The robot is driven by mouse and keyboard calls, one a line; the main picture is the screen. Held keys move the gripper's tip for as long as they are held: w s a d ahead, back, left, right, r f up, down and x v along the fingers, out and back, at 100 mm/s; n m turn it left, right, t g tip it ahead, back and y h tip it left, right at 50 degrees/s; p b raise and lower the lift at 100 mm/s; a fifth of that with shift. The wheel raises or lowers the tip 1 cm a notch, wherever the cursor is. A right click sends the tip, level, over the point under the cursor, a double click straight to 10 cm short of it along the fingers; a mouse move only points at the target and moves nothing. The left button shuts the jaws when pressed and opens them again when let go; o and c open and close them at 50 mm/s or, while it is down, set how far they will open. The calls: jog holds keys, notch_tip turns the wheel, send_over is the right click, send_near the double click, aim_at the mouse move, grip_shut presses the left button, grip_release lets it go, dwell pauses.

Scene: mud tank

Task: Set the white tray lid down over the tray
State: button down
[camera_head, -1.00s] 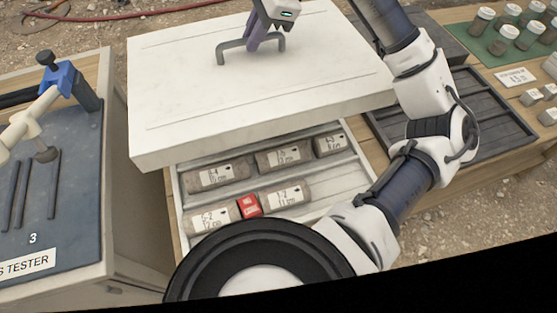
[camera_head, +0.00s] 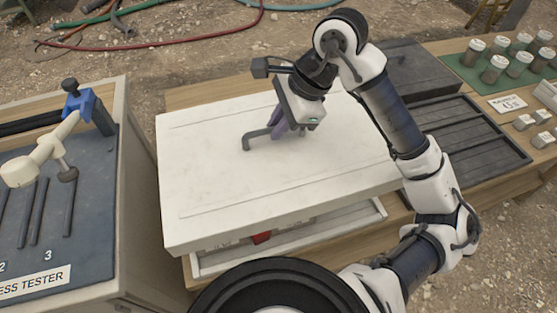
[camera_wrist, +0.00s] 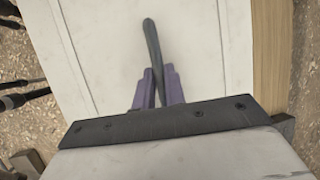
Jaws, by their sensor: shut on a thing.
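The white tray lid (camera_head: 215,180) is a large flat panel with a grey bar handle (camera_head: 256,139) on top. My gripper (camera_head: 281,128) is shut on that handle; in the wrist view its purple fingers (camera_wrist: 158,90) pinch the dark handle (camera_wrist: 151,40). The lid is over most of the tray (camera_head: 290,246), whose front wall and right corner show below it. A gap remains between the lid's front edge and the tray, with the labelled samples inside partly visible and a red block (camera_head: 261,238) among them. The tray's back is hidden under the lid.
A dark slotted tray (camera_head: 470,140) lies right of the lid, near my arm. White-capped jars (camera_head: 494,68) stand on a green mat at the far right. Hoses lie on the ground behind.

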aim_at(293, 143)
notch_tip(293, 143, down, 12)
jog(key=shift+r+p, duration=0.15)
jog(key=shift+p, duration=0.45)
jog(key=shift+f+b, duration=0.5)
jog(key=shift+b, duration=0.5)
jog(key=c, duration=1.5)
grip_release()
jog(key=shift+r, duration=0.1)
jog(key=shift+o, duration=0.2)
jog(key=r+p, duration=0.1)
jog(key=p, duration=0.1)
jog(key=shift+r+p, duration=0.25)
jog(key=shift+p, duration=0.15)
jog(key=b+v, duration=0.3)
jog(key=v, duration=0.7)
jog(key=shift+d+r+b, duration=0.1)
jog(key=shift+d+b, duration=0.1)
jog(key=shift+b, duration=0.1)
jog(key=shift+s+d+r, duration=0.1)
jog(key=shift+d+r, duration=0.1)
jog(key=shift+r, duration=0.3)
